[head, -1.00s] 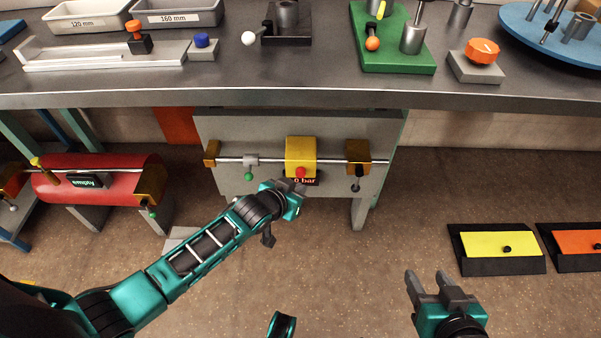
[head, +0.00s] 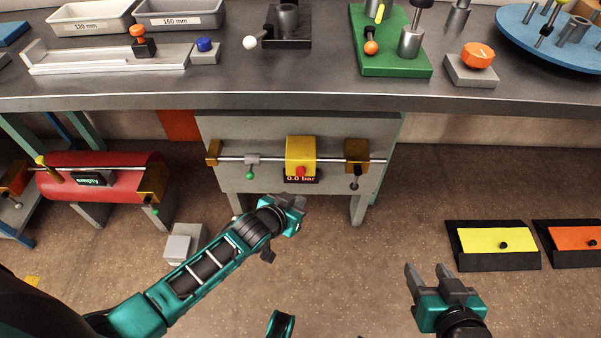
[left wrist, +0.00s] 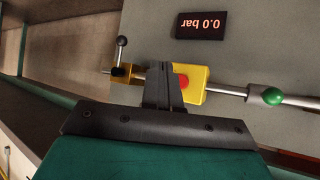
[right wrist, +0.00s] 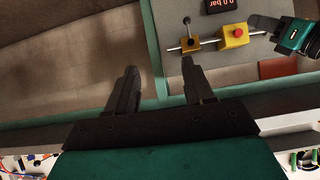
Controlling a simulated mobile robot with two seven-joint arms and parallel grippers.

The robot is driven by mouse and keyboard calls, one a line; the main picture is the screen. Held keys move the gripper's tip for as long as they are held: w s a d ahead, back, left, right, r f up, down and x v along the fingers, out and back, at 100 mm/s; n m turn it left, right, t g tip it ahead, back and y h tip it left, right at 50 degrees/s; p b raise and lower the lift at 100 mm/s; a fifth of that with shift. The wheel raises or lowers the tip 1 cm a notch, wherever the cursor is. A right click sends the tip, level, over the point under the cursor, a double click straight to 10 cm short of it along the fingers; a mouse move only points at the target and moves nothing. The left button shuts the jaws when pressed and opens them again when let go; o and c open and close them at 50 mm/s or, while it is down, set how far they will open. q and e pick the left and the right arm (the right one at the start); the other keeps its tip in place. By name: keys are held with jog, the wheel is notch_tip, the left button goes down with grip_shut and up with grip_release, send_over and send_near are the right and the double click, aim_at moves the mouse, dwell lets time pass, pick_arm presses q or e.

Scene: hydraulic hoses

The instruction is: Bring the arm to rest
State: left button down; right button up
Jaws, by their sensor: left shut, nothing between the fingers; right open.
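My left gripper (head: 291,201) is shut and empty. In the head view it hangs in front of the grey panel under the bench, just below the yellow block (head: 300,155) with the red button (head: 300,171). In the left wrist view its closed fingers (left wrist: 163,85) overlap the yellow block; I cannot tell the gap between them. My right gripper (head: 436,278) is open and empty, low over the floor at the right. The right wrist view shows its two fingers (right wrist: 160,92) apart with nothing between them.
The panel carries a pipe with a green-knobbed valve (head: 251,165) and a display (head: 301,180) reading 0.0 bar. A red tank (head: 110,178) stands at the left. Yellow (head: 490,242) and orange (head: 570,243) pedals lie at the right. The bench edge (head: 300,101) runs above both grippers.

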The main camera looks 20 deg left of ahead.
dwell(0.3)
pick_arm(q)
jog(key=w+r+p+v, duration=0.1)
jog(key=p+v, duration=0.5)
jog(key=v, duration=0.5)
jog(key=w+d+r+p+v, duration=0.1)
jog(key=p+v, duration=0.4)
jog(key=v, duration=0.5)
notch_tip(320, 180, up, 2)
jog(key=shift+r+y+p, duration=0.1)
jog(key=shift+y+p, duration=0.3)
pick_arm(e)
jog(key=s+d+r+h, duration=0.1)
jog(key=d+r, duration=0.2)
jog(key=r, duration=0.4)
jog(key=shift+s, duration=0.3)
